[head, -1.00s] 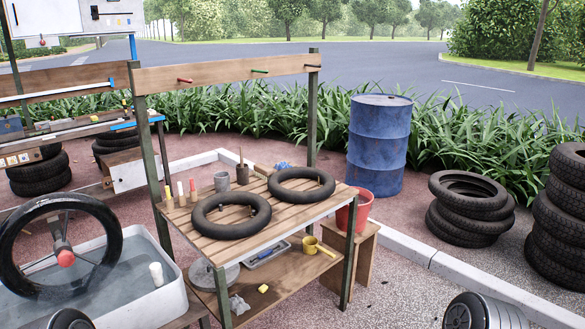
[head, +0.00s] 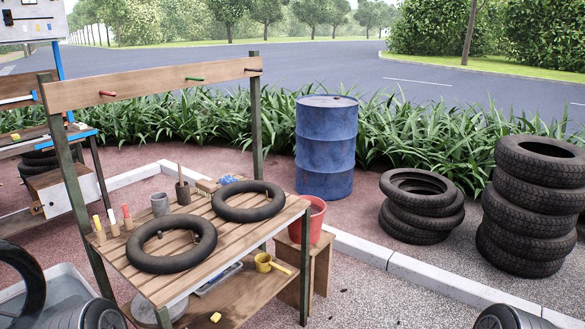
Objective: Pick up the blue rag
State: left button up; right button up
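The blue rag (head: 228,180) is a small crumpled blue bundle at the back of the slatted wooden bench top (head: 150,283), behind the right-hand black inner tube (head: 249,201). The tube partly hides its lower edge. Neither gripper's fingers are in view. Rounded dark and grey parts of my arms show at the bottom left and bottom right edges, well apart from the rag.
A second inner tube (head: 172,244), a grey cup (head: 160,204) and upright coloured sticks stand on the bench. A red bucket (head: 309,219) sits on a wooden stool right of it. A blue drum (head: 326,147) and tyre stacks (head: 534,207) stand farther right.

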aim_at(225, 180)
jog(key=i+l+z, duration=0.2)
jog(key=i+z, duration=0.6)
jog(key=i, duration=0.15)
jog(key=i+j+z, duration=0.1)
jog(key=i+z, duration=0.5)
jog(key=i, duration=0.6)
jog(key=i+z, duration=0.15)
jog(key=i, duration=0.6)
jog(key=i+j+z, duration=0.2)
jog(key=i, duration=0.6)
jog(key=i+u, duration=0.2)
jog(key=u, duration=4.7)
